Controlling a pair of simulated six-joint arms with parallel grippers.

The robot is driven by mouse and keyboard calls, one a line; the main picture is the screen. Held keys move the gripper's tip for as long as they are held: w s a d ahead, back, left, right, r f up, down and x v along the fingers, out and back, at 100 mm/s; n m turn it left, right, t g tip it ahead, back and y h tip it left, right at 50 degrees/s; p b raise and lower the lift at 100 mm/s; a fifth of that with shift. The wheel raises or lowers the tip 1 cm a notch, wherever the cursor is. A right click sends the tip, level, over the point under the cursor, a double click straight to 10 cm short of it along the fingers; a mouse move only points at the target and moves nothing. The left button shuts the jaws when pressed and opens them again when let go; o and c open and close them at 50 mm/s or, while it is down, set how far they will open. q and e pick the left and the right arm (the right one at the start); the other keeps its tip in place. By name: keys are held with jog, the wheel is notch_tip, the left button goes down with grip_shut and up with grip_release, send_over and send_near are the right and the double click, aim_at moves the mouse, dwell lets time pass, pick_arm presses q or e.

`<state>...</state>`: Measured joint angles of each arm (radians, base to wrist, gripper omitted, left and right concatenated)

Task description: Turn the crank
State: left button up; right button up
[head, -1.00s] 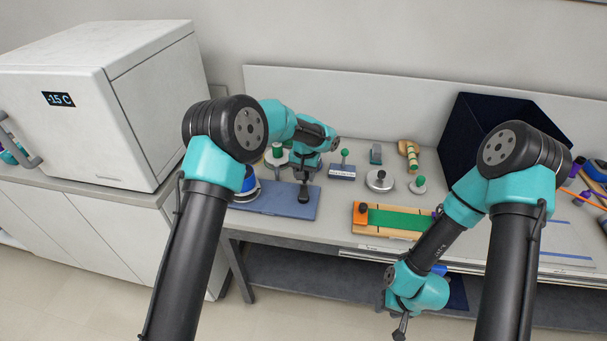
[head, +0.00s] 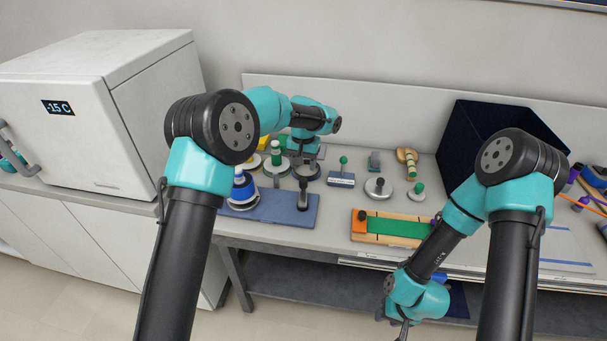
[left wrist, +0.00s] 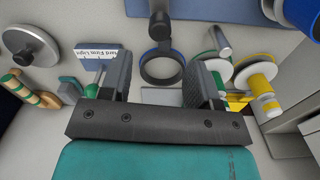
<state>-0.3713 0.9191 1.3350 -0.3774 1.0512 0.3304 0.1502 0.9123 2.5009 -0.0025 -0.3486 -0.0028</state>
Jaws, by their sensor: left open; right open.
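The crank appears to be the grey round disc with an upright dark knob (head: 379,188), on the bench right of my left arm. It also shows at the upper left of the left wrist view (left wrist: 30,48). My left gripper (head: 304,163) points down over the bench behind the blue board; its fingertips are hard to make out in the head view. In the left wrist view its jaws (left wrist: 160,72) are apart, with a dark blue-rimmed ring (left wrist: 163,66) below and between them, nothing held. My right gripper (head: 403,326) hangs low in front of the bench, open and empty.
A blue board (head: 270,207) bears a black post (head: 303,194) and a blue-and-white cone (head: 243,188). A labelled block with a green-knobbed lever (head: 342,178) stands between my left gripper and the disc. A wooden tray with a green strip (head: 395,227) lies in front. A white freezer (head: 105,115) stands left.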

pick_arm(q)
notch_tip(320, 180, up, 9)
dwell(0.3)
